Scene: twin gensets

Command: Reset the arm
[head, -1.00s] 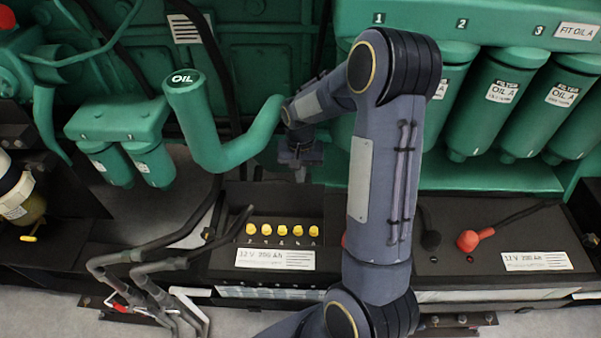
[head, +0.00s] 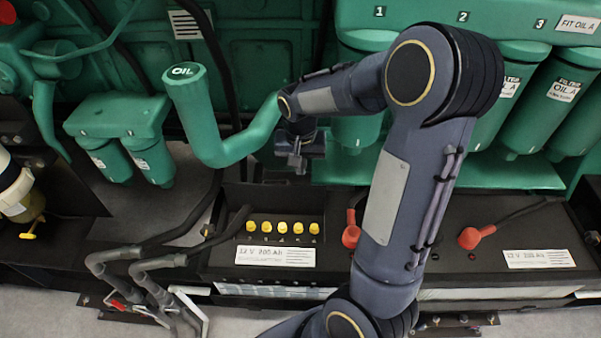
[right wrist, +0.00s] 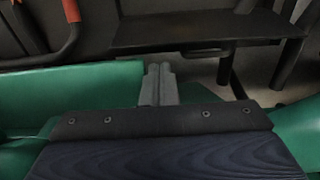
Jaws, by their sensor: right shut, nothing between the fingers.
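My right arm reaches up through the middle of the head view and bends left at its elbow. My right gripper (head: 299,160) hangs at the end of it, just right of the green oil filler pipe (head: 228,146) and above the battery. In the right wrist view the right gripper (right wrist: 159,72) shows its fingers together with nothing between them. Green surfaces lie on both sides of it there. My left gripper is in neither view.
Green oil filters (head: 555,110) hang at right, and two smaller ones (head: 150,160) at left. Below is a black battery with yellow caps (head: 283,228). Red terminal covers (head: 476,236) and dark hoses (head: 150,265) stand around it. My arm hides part of the filter row.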

